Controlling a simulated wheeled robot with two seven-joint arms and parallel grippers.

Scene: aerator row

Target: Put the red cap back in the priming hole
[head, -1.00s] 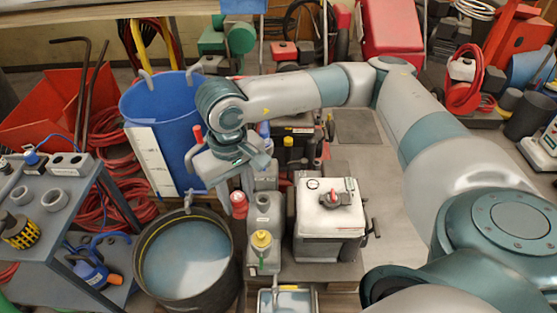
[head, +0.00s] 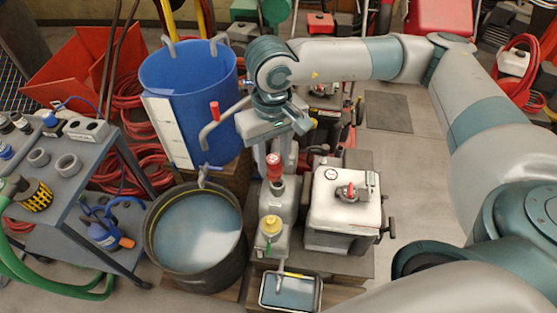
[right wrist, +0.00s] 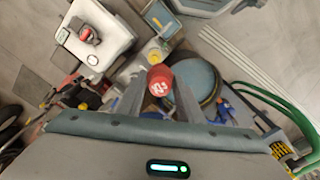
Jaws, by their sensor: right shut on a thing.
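The red cap (head: 273,166) is held upright between the fingers of my right gripper (head: 276,156). In the right wrist view the cap (right wrist: 160,80) shows between the two fingers (right wrist: 158,98). In the head view the cap lines up with the top of the grey pump housing (head: 276,212), where a dark round opening (head: 278,187) shows just under it. I cannot tell whether the cap touches the opening or hovers above it. My left gripper is not in view.
A yellow cap (head: 270,224) sits on the front of the housing. A white-topped unit (head: 342,205) stands close on the right, a dark water tub (head: 152,250) on the left. A blue barrel (head: 205,125) and a red-handled tap (head: 214,112) stand near my right wrist.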

